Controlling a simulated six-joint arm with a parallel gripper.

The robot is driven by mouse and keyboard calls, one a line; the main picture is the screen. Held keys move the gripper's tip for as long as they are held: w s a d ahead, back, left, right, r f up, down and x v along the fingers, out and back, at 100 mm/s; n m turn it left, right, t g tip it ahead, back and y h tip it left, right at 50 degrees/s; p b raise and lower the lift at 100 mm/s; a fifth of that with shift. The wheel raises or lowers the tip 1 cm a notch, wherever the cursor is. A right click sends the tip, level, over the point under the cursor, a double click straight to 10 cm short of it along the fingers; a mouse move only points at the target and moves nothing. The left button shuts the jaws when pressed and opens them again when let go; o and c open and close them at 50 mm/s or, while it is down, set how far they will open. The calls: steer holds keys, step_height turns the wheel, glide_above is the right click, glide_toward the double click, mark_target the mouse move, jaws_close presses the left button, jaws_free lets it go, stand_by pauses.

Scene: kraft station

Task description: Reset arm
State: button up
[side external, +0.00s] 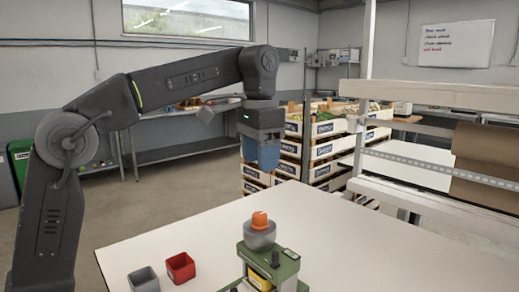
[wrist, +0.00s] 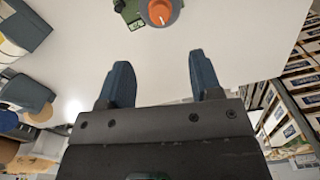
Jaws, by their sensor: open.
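My gripper (side external: 262,155) hangs pointing down from my arm, high above the far edge of the white table (side external: 340,225). In the wrist view its two blue fingers (wrist: 162,85) stand apart with nothing between them. My gripper is clear of every object. A green device (side external: 284,268) with a grey round top and an orange knob (side external: 260,220) stands on the table. The orange knob also shows at the top of the wrist view (wrist: 158,12).
A red box (side external: 180,268) and a grey box (side external: 144,279) stand at the table's front left. Stacked crates (side external: 318,150) stand behind the table. A white shelf frame with a brown paper roll (side external: 487,168) stands at the right. The table's middle right is bare.

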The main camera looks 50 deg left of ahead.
steer(key=shift+r, duration=0.6)
steer(key=shift+s, duration=0.1)
steer(key=s+a+f+n+t, duration=0.1)
steer(key=s+f+t, duration=0.4)
steer(key=s+f, duration=1.2)
steer(key=s+n, duration=0.1)
steer(key=s, duration=0.2)
steer(key=shift+f+n+t, duration=0.15)
steer(key=shift+n+t, duration=0.15)
steer(key=shift+w+a, duration=0.1)
